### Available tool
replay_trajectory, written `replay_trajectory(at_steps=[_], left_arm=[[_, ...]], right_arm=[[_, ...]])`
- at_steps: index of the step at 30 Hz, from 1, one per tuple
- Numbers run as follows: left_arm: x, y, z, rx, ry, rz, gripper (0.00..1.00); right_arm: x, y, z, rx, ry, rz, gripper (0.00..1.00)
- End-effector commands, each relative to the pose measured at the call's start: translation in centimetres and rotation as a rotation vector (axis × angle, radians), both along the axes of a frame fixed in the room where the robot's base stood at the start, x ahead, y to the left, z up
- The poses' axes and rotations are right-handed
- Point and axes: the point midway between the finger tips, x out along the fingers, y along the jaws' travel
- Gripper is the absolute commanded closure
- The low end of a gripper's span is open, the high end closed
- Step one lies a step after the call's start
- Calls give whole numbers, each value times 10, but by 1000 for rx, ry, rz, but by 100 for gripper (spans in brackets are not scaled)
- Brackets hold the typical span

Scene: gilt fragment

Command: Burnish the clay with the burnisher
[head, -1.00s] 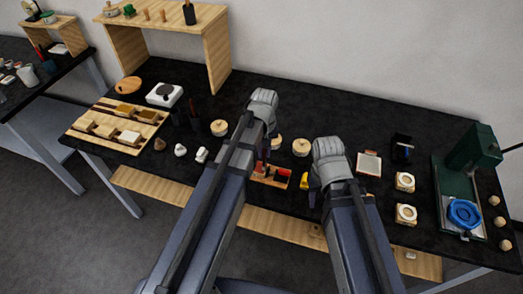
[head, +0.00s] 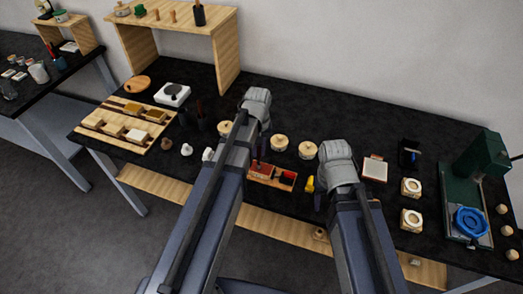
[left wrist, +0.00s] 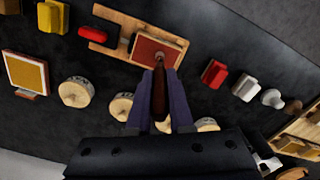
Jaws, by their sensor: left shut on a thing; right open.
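In the left wrist view my left gripper (left wrist: 157,110) is shut on the burnisher (left wrist: 159,92), a slim tool with a dark red-brown handle. Its tip points at the red clay slab (left wrist: 152,50), seen over the slab's surface; I cannot tell whether it touches. The slab lies in a wooden tray (left wrist: 120,52). The slab also shows in the head view (head: 260,169), right beside my left gripper (head: 256,160), whose fingers are mostly hidden by my arm. My right gripper (head: 319,196) is open and empty, near a small yellow block (head: 310,184).
Round lidded pots (head: 279,143) stand behind the tray. A red block (left wrist: 214,73) and white pieces (left wrist: 245,88) lie beside it. A green press (head: 478,175) is at the right, a wooden shelf (head: 228,50) at back left.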

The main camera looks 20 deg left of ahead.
Motion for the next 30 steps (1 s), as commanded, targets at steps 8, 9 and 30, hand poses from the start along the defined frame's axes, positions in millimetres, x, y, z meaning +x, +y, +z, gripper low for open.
replay_trajectory(at_steps=[8, 9, 30], left_arm=[[2, 23, -1, 0, 0, 2, 100], [2, 25, -1, 0, 0, 2, 100], [11, 20, -2, -1, -2, -1, 100]], right_arm=[[0, 0, -1, 0, 0, 0, 50], [0, 0, -1, 0, 0, 0, 50], [0, 0, -2, 0, 0, 0, 50]])
